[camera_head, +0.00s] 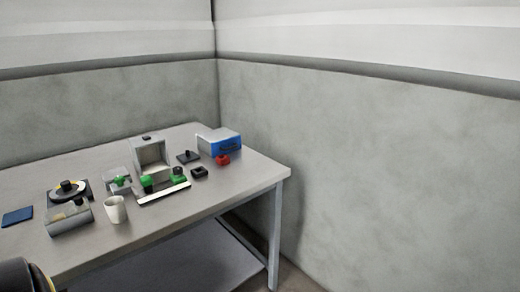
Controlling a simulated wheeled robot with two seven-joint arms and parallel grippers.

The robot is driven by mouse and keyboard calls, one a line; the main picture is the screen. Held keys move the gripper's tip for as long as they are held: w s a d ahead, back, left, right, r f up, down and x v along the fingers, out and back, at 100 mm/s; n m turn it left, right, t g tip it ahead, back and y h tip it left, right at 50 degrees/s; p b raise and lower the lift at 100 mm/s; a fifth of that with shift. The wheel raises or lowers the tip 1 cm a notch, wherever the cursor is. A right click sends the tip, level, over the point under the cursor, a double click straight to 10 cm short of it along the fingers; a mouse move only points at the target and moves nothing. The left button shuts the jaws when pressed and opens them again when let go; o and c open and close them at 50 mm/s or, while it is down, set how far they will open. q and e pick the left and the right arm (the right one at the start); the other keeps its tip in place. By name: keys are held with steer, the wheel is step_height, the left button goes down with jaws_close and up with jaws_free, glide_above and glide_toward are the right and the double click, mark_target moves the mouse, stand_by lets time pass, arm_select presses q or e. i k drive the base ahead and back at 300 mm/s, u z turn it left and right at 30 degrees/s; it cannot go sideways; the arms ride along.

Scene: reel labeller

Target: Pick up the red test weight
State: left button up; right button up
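The red test weight (222,160) is a small round red thing standing on the grey table (236,183), toward its right end. It sits just in front of a blue and white box (219,141); I cannot tell whether they touch. Neither of my grippers is in view. A dark rounded part at the lower left corner looks like part of my own body, and nothing of a gripper shows on it.
Left of the weight are a small black block (199,172), a black piece with a knob (188,157), a grey open-fronted box (151,155) and green parts (147,184). A white cup (115,210), a reel device (68,189) and a blue pad (18,216) are further left.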

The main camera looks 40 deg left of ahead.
mark_target(223, 160)
steer(key=u, duration=0.7)
steer(key=i, duration=1.4)
steer(key=u, duration=1.1)
